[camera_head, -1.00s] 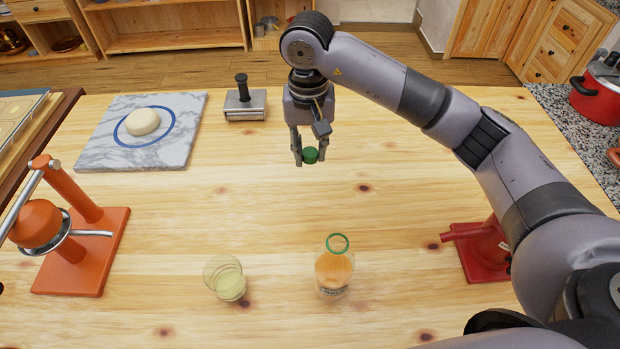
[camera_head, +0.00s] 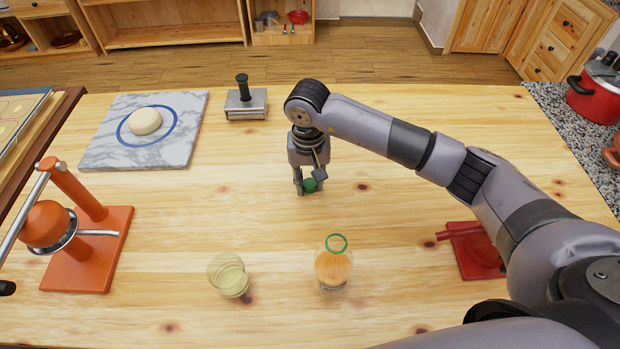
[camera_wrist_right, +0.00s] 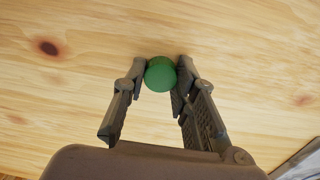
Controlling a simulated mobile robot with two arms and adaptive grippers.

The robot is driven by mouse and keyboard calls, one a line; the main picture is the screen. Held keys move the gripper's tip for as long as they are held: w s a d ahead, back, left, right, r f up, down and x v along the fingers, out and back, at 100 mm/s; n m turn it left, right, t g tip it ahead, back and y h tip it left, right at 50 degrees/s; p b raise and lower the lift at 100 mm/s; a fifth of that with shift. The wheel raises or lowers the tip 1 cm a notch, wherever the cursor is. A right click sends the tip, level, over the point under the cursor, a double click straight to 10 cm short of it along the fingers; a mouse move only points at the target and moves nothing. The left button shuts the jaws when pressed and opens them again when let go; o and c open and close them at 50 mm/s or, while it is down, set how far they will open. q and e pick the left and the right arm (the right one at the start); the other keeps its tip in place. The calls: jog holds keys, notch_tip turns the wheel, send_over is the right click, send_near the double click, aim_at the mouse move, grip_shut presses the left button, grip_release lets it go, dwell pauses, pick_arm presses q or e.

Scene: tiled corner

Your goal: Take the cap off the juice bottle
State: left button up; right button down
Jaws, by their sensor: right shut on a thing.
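The juice bottle (camera_head: 333,268) stands upright near the front middle of the table, with orange juice inside. Its top is open, with a green ring (camera_head: 337,243) around the mouth. My right gripper (camera_head: 309,187) is beyond the bottle, over the middle of the table, pointing down. It is shut on the green cap (camera_head: 310,185). In the right wrist view the round green cap (camera_wrist_right: 160,74) sits between the two fingertips (camera_wrist_right: 161,76). I cannot tell whether the cap touches the table. My left gripper does not show.
A glass (camera_head: 229,275) with pale liquid stands left of the bottle. An orange press (camera_head: 88,245) is at the left and a red stand (camera_head: 474,252) at the right. A marble board (camera_head: 145,150) with dough and a metal press (camera_head: 246,103) are at the back. Bare table surrounds the gripper.

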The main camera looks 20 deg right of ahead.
jog(key=shift+f, duration=0.2)
jog(key=c, duration=1.3)
grip_release()
jog(key=shift+r, duration=0.1)
